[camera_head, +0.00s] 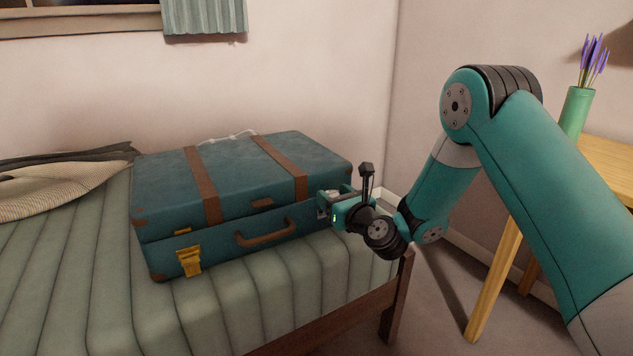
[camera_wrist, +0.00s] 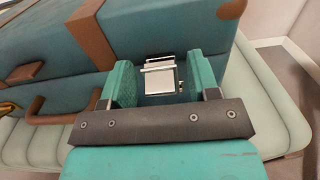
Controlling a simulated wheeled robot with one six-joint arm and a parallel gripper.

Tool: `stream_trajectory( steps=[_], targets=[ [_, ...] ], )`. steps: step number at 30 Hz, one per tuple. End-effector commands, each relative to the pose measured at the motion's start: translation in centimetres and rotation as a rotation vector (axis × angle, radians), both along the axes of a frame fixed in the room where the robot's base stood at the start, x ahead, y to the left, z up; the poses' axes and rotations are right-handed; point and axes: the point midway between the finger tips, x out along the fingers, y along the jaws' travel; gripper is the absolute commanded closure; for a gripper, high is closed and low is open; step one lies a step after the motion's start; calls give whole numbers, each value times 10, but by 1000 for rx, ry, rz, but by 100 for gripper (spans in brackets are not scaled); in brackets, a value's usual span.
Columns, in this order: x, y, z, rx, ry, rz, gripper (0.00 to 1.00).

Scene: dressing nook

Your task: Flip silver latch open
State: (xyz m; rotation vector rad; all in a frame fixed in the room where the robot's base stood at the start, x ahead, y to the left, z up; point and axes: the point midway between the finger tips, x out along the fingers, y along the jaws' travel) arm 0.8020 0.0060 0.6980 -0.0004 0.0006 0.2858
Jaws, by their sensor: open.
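A blue suitcase (camera_head: 240,178) with brown straps and corners lies shut on the bed. The silver latch (camera_wrist: 160,76) is on its front face at the right; in the wrist view it shows between my gripper's two green fingers. In the head view the latch is mostly hidden behind my gripper (camera_head: 326,204). My gripper (camera_wrist: 160,84) is open, with one finger to each side of the latch. I cannot tell whether the fingers touch it. A gold latch (camera_head: 189,262) sits on the front face at the left, and a brown handle (camera_head: 266,235) is between the latches.
The bed (camera_head: 75,270) has a ribbed green cover and a wooden frame edge in front. A rumpled cloth (camera_head: 60,185) lies at its left. A wooden table (camera_head: 606,158) with a green vase (camera_head: 575,112) stands at the right.

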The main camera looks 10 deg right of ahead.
Motion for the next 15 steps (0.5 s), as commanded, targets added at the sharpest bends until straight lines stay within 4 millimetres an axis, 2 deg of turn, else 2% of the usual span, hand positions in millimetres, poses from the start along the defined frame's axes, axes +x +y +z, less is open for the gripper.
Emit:
stream_trajectory(
  steps=[13, 15],
  targets=[
    [4, 1, 0, 1, 0, -3, 45],
    [4, 1, 0, 1, 0, -3, 61]
  ],
)
